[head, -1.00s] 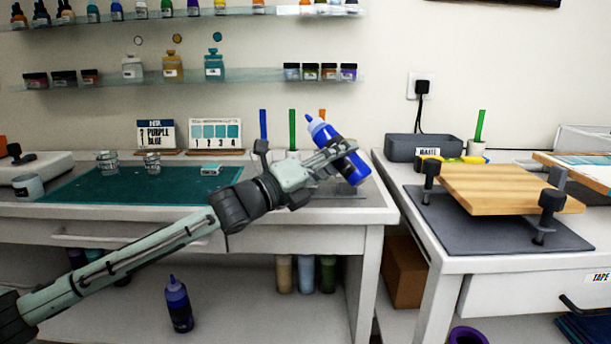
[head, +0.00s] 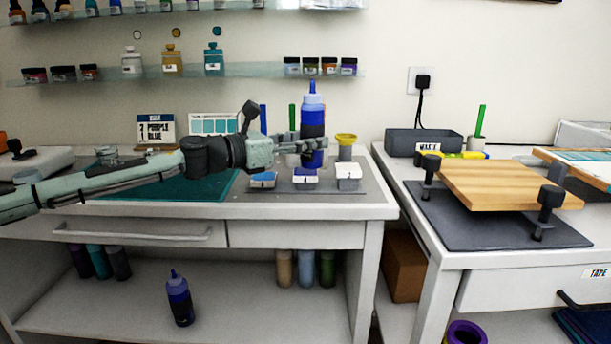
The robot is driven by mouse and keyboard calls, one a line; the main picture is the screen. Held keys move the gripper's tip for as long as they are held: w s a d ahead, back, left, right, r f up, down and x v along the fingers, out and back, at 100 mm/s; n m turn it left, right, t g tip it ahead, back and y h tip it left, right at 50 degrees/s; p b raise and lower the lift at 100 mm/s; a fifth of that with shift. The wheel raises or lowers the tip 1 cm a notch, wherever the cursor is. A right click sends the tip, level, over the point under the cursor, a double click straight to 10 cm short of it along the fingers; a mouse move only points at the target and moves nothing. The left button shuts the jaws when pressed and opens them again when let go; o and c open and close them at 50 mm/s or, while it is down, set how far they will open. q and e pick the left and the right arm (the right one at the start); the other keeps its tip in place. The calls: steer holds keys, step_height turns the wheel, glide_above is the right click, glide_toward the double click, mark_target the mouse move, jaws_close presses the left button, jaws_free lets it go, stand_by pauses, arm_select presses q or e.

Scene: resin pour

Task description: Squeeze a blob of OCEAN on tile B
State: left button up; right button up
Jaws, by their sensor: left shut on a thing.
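My left gripper (head: 312,146) is shut on a blue squeeze bottle (head: 312,118) with a dark label band. Three small pieces with white fronts, probably the tiles, sit in a row on that mat: a blue-topped one (head: 263,180), a dark-blue-topped one (head: 305,177) below the bottle, and a whitish one (head: 348,172) at right. Their letters are too small to read, so I cannot tell which is B. My right gripper is not in view.
A yellow funnel-like cup (head: 346,140) stands behind the whitish piece. A teal mat (head: 200,188) lies under my arm. Another blue bottle (head: 179,300) stands on the lower shelf. The right bench holds a wooden board (head: 510,187) among dark clamps.

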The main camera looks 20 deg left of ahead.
arm_select(q)
steer(key=shift+r, duration=0.15)
steer(key=shift+r, duration=1)
